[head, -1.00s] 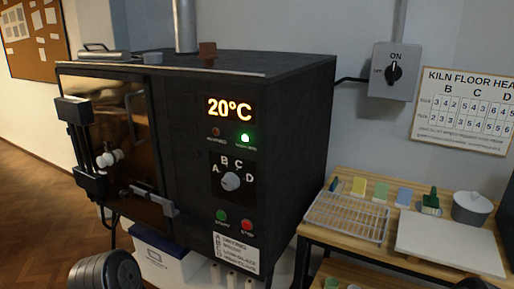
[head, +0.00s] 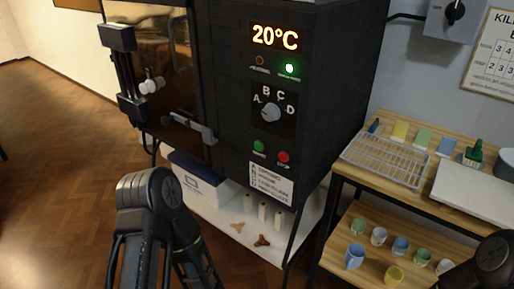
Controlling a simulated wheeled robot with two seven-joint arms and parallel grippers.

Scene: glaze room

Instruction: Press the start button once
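The black kiln (head: 330,90) stands ahead with its control panel facing me. The green button (head: 258,146), the start button by its colour and place, sits low on the panel, left of the red button (head: 283,157). Their labels are too small to read surely. The display (head: 275,37) reads 20°C. A green lamp (head: 289,68) is lit; the lamp to its left (head: 260,60) is dim. A grey dial (head: 271,112) sits among letters A to D. Parts of my arms show at the bottom left and bottom right, away from the panel; neither gripper's fingertips show.
The kiln door (head: 150,70) with its latch handle (head: 190,126) is at the left. A wooden table (head: 410,130) with a wire rack (head: 385,158) stands right; cups sit on its lower shelf (head: 340,231). A white-and-blue box (head: 195,180) is below the kiln. Floor is open at left.

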